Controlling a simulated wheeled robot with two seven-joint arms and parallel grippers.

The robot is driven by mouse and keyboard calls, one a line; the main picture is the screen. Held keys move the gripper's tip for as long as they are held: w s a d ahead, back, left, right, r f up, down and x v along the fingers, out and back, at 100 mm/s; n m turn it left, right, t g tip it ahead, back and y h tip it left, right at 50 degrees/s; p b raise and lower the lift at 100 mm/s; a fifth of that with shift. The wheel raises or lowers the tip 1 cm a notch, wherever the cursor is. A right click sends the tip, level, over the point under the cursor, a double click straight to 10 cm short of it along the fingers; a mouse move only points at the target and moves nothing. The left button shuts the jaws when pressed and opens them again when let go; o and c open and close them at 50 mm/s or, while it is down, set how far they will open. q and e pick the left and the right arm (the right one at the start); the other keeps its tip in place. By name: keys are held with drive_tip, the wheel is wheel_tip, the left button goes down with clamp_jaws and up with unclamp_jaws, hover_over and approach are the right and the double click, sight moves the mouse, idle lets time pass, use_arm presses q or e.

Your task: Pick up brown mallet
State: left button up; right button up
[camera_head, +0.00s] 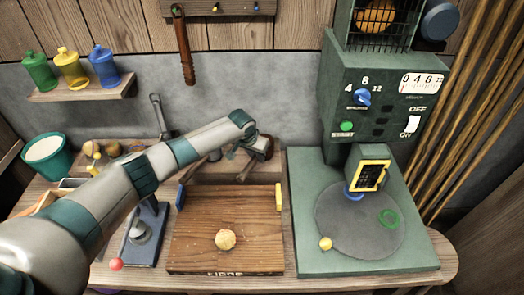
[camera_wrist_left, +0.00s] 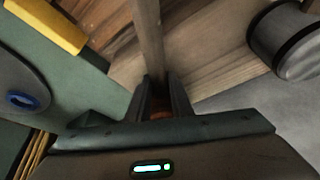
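The brown mallet (camera_head: 262,146) is at the back of the bench, behind the wooden board, and my left gripper partly hides it in the head view. My left gripper (camera_head: 250,147) is right at it, reaching over from the left. In the left wrist view a pale wooden shaft (camera_wrist_left: 150,40) runs down to the tips of my left gripper (camera_wrist_left: 160,80). A reddish-brown patch shows between the fingers. The fingers are close on either side, but whether they press on anything is not clear. My right gripper is out of view.
A wooden board (camera_head: 190,225) with a round yellowish piece (camera_head: 226,239) lies in front. The green machine (camera_head: 300,240) stands to the right. A teal bucket (camera_head: 47,157) is at the left, and a shelf (camera_head: 80,92) with three jars hangs above it. A dark-handled tool (camera_head: 184,50) hangs on the wall.

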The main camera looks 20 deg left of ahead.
use_arm(q)
clamp_jaws()
drive_tip(key=shift+w+r+b, duration=0.1)
drive_tip(key=shift+r+b, duration=0.3)
drive_tip(key=shift+r, duration=0.4)
wheel_tip(320, 180, up, 3)
drive_tip(key=shift+d+f+b, duration=0.1)
drive_tip(key=shift+f+b, duration=0.1)
drive_tip(key=shift+b, duration=0.35)
drive_tip(key=s+d+r+b, duration=0.3)
drive_tip(key=d+r, duration=0.4)
drive_tip(key=d, duration=0.4)
drive_tip(key=shift+s, duration=0.1)
